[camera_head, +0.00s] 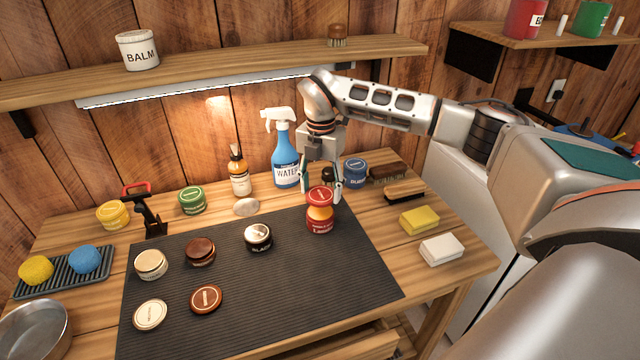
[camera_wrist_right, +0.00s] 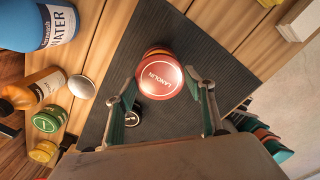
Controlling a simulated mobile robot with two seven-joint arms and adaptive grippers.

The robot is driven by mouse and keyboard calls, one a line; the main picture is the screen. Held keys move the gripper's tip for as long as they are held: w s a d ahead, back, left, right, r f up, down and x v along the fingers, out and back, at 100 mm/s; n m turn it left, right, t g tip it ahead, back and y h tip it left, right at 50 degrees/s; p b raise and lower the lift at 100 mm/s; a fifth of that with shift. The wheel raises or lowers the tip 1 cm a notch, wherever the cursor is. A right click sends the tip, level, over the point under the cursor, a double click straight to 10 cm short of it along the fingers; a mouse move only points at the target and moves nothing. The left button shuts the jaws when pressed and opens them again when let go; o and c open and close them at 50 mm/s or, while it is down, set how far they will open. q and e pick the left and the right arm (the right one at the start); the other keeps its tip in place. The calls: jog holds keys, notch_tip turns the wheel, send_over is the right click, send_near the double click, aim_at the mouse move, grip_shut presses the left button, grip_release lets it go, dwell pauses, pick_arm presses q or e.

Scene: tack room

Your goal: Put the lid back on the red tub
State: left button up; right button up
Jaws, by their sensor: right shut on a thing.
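My right gripper (camera_head: 320,187) points down and is shut on the lid, one finger on each side. In the right wrist view the lid (camera_wrist_right: 161,76) reads LANOLIN and sits between the fingertips, hiding most of the tub below. My left gripper is not in view.
The ribbed mat (camera_head: 260,325) holds a cream tub (camera_head: 151,264), a brown tub (camera_head: 200,251), a black tub (camera_head: 258,237) and two loose lids. A blue spray bottle (camera_head: 285,150) and blue tub (camera_head: 355,173) stand behind. The mat's front right is clear.

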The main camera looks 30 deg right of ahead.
jog(key=shift+f, duration=2.45)
jog(key=shift+f, duration=0.15)
jog(key=o, duration=0.8)
jog(key=shift+o, duration=0.2)
notch_tip(320, 180, up, 12)
jog(key=shift+r, duration=0.1)
